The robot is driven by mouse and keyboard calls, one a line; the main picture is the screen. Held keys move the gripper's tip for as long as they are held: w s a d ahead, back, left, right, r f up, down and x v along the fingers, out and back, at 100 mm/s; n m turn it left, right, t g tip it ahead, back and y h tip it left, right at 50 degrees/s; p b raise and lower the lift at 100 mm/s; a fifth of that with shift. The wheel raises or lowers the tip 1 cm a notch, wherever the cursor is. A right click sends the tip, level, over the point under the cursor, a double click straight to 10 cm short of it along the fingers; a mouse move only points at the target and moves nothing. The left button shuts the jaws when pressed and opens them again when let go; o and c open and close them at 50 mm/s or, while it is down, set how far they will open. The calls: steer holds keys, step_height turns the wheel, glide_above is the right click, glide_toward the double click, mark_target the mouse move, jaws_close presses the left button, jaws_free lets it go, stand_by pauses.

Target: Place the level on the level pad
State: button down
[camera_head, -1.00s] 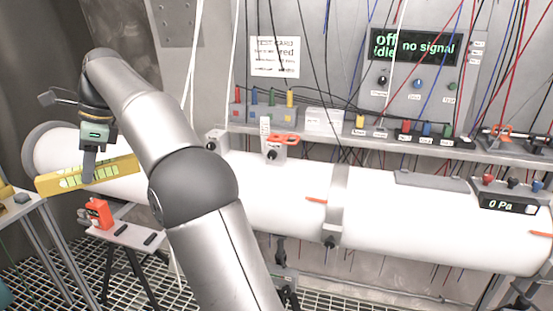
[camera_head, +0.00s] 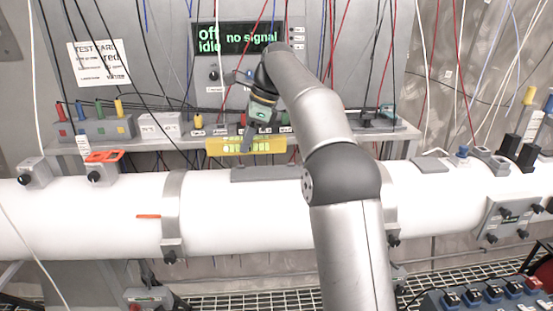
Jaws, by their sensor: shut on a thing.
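The level (camera_head: 225,146) is a long yellow bar with pale windows along its face. My gripper (camera_head: 246,140) is shut on it near its middle and holds it in the air, roughly horizontal. A flat grey pad (camera_head: 265,173), which looks like the level pad, lies on top of the white pipe (camera_head: 100,215). The level is above this pad, a little to its left. Whether they touch is hard to tell, but a gap seems to show. My gripper's fingertips are partly hidden by the level.
A shelf (camera_head: 160,142) with coloured plugs runs behind the pipe. A display panel (camera_head: 237,38) and many hanging cables are behind my arm. A box with several knobs (camera_head: 490,298) is at lower right.

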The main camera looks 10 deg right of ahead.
steer(key=w+d+f+p, duration=0.1)
steer(key=w+d+f, duration=0.1)
steer(key=w+d+f+p, duration=0.1)
steer(key=w+d+f, duration=0.1)
steer(key=w+f, duration=0.1)
steer(key=w+d+f+p, duration=0.1)
steer(key=w+d+f, duration=0.1)
steer(key=w+f, duration=0.1)
steer(key=shift+w+d, duration=0.15)
steer(key=shift+w, duration=0.1)
steer(key=shift+w+d+f, duration=0.1)
steer(key=shift+f, duration=1.6)
steer(key=c, duration=1.2)
jaws_free()
steer(key=shift+f, duration=0.15)
steer(key=shift+o, duration=0.2)
steer(key=p+v, duration=0.2)
steer(key=v, duration=0.6)
